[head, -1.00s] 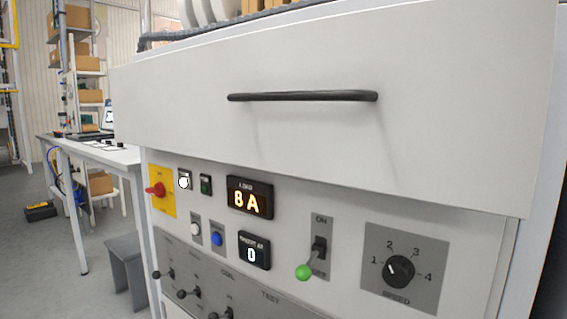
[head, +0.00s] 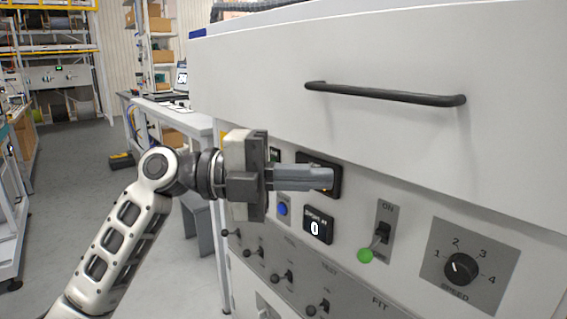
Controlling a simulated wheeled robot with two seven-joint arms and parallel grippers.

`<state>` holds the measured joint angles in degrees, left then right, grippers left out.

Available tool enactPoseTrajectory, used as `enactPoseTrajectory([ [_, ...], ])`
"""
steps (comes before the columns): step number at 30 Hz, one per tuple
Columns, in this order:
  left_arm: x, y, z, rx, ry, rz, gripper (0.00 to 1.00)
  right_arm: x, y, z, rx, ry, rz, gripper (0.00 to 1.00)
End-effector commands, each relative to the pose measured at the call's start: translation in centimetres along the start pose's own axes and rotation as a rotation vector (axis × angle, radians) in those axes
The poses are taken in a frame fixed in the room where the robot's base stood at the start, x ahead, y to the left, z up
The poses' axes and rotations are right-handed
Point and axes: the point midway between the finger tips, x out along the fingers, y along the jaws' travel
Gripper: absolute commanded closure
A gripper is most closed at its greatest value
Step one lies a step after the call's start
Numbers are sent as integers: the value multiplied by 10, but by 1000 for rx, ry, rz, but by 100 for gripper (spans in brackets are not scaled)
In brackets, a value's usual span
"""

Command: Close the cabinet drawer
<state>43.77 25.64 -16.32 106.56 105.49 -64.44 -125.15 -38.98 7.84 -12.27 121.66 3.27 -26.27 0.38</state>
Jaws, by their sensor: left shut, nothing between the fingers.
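The cabinet drawer (head: 270,85) has a plain light-grey front that juts out over the control panel below it, so it stands open. Its black bar handle (head: 385,95) runs across the front. My left gripper (head: 330,180) is in front of the panel, below the drawer and left of and lower than the handle. Its fingers are shut with nothing between them and point right. It covers part of a dark display (head: 332,163). I cannot tell whether it touches anything. My right gripper is out of view.
A grey stool (head: 205,235) and a white table (head: 175,112) stand behind my left arm. Open floor (head: 80,190) lies to the left.

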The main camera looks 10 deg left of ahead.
Motion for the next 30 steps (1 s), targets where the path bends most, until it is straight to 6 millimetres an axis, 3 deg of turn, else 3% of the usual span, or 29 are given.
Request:
enactPoseTrajectory([
  [6,44,-5,4,-2,-1,-1,100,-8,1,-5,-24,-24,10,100],
  [12,62,-2,23,-3,-3,-1,100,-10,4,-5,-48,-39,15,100],
  [26,67,0,29,-1,-3,-1,100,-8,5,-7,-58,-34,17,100],
  [30,66,5,39,1,-21,-1,100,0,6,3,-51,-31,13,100],
])
